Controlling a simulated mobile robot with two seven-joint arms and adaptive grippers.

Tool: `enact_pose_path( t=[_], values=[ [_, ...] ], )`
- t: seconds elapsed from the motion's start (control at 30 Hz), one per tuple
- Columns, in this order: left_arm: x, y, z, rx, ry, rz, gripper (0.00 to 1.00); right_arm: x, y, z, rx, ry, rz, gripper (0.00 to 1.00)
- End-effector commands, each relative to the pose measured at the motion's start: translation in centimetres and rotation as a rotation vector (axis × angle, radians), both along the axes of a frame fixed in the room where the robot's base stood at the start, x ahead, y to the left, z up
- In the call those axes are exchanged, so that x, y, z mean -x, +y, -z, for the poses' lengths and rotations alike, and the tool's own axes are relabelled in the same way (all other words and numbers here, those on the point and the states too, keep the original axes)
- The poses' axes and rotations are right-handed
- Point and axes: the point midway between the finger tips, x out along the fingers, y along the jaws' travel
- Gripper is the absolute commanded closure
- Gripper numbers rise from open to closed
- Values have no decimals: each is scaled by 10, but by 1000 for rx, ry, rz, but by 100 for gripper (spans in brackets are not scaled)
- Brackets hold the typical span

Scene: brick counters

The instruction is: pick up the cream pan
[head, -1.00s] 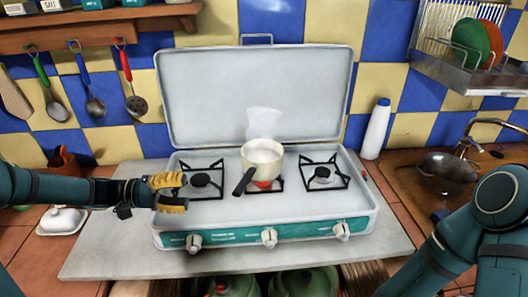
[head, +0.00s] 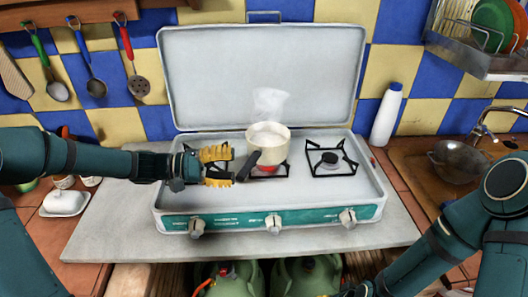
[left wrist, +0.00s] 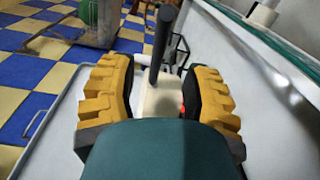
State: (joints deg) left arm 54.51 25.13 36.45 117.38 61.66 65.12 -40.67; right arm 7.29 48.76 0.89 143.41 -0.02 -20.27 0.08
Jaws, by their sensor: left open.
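The cream pan (head: 268,141) stands upright on the middle burner, with pale steam above it and a red glow beneath. Its dark handle (head: 247,166) points toward the front left. My left gripper (head: 231,167) is open and empty just left of the handle, its yellow fingers pointing at the pan. In the left wrist view the cream pan (left wrist: 163,98) shows between the two spread fingers, partly hidden by the gripper's body, with its dark handle (left wrist: 161,42) sticking up. My right arm comes in at the lower right; only a dark end part shows at the bottom edge.
The camping stove (head: 350,190) has a raised lid (head: 262,75) behind and burners either side of the pan. A white bottle (head: 386,115) stands right of it, near the sink (head: 460,160). A white butter dish (head: 65,203) is at left. Utensils hang on the wall.

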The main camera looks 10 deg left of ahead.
Motion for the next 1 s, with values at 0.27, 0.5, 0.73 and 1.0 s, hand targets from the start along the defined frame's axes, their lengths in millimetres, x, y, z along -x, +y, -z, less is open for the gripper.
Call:
enact_pose_path(
  t=[0.27, 0.5, 0.73, 1.0],
  values=[
    [-8, -35, 0, 1, 0, 2, 52, -2, 0, 9, 0, -4, 1, 53],
    [-9, -38, -1, -1, 0, 0, 52, -2, 0, 9, 1, -5, 1, 53],
    [-9, -38, -1, 0, 0, 0, 100, -2, 0, 9, 1, -5, 1, 53],
    [-9, -38, -1, 0, 0, 0, 100, -2, 0, 9, 1, -5, 1, 53]
  ],
)
